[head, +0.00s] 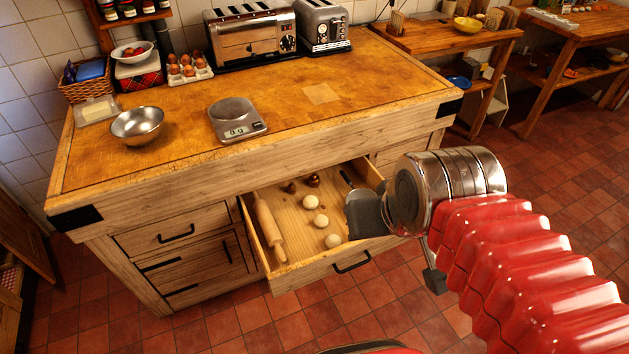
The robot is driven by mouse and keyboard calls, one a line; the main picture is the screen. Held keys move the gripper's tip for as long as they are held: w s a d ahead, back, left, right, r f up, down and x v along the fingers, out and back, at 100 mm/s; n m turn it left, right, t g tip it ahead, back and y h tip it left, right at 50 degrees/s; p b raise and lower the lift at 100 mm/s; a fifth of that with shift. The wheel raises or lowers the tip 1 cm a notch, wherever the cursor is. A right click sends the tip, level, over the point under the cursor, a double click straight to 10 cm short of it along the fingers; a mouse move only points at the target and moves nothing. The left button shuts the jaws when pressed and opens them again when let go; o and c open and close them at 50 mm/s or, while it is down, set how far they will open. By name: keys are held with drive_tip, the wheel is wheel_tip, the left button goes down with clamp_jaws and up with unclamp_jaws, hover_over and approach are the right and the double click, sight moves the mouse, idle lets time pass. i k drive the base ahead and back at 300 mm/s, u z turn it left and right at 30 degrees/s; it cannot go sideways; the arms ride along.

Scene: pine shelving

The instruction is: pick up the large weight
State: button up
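A wooden drawer (305,277) is pulled out of the front of the counter. At its back are two small dark brown objects that look like weights, one on the left (291,187) and one on the right (314,180). The right one looks slightly larger, but they are too small to be sure. My gripper (402,248) is over the drawer's right front corner. Its two dark fingers are spread apart, with nothing visible between them. It is apart from both brown objects, to their right and nearer the camera.
The drawer also holds a rolling pin (268,229), several pale balls (321,221) and a utensil (346,179) partly hidden by my gripper. On the counter (290,105) are a digital scale (235,117), a metal bowl (137,125) and a toaster (252,33). Tiled floor (215,325) lies in front.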

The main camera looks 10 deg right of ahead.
sight(313, 178)
drive_tip(key=z, duration=0.05)
drive_tip(key=i, duration=1)
drive_tip(key=u, duration=0.05)
